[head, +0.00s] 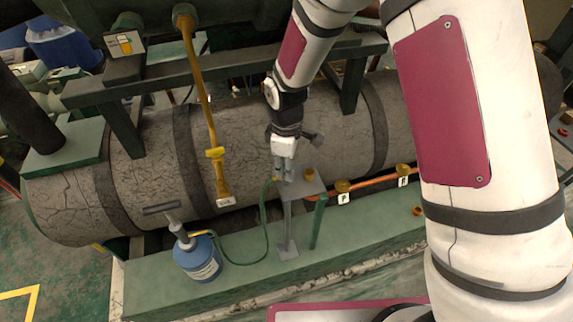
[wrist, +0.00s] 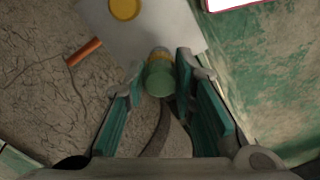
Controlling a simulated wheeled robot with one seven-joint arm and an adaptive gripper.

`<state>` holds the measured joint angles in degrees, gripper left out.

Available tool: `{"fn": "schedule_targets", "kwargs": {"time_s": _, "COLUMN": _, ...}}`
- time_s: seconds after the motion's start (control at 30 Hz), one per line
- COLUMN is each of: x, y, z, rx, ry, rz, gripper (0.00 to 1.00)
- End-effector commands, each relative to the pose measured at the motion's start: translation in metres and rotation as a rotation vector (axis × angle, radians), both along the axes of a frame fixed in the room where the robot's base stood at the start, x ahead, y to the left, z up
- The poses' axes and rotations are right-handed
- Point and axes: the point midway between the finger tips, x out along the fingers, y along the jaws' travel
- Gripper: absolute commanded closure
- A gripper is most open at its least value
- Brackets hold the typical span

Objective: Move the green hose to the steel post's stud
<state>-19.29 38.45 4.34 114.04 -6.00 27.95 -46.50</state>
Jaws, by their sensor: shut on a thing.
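My gripper (head: 284,176) is shut on the end of the green hose (head: 264,215), at the left part of the steel post's grey top plate (head: 312,189). The hose runs down in a loop to the blue bottle (head: 198,260). In the wrist view, the hose's green end (wrist: 159,80) lies between the finger pads, with a brass-coloured ring beyond it over the plate (wrist: 178,22). I cannot tell whether it touches the plate or a stud. A round brass piece (head: 309,173) is on the plate beside the gripper; it also shows in the wrist view (wrist: 125,8).
A large cracked grey tank (head: 245,135) lies behind the post (head: 287,225). A yellow pipe (head: 203,90) comes down at the left. A copper pipe (head: 375,181) with brass valves and tags P and R runs right. The green ledge (head: 360,233) has free room to the right.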

Motion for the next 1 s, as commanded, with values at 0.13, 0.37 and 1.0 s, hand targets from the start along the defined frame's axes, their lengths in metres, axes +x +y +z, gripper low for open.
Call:
{"fn": "schedule_targets", "kwargs": {"time_s": 0.13, "x": 0.000, "y": 0.000, "z": -0.002, "rx": 0.000, "ry": 0.000, "rz": 0.000, "gripper": 1.00}}
{"fn": "schedule_targets", "kwargs": {"time_s": 0.37, "x": 0.000, "y": 0.000, "z": -0.006, "rx": 0.000, "ry": 0.000, "rz": 0.001, "gripper": 1.00}}
{"fn": "schedule_targets", "kwargs": {"time_s": 1.0, "x": 0.000, "y": 0.000, "z": -0.011, "rx": 0.000, "ry": 0.000, "rz": 0.001, "gripper": 0.52}}
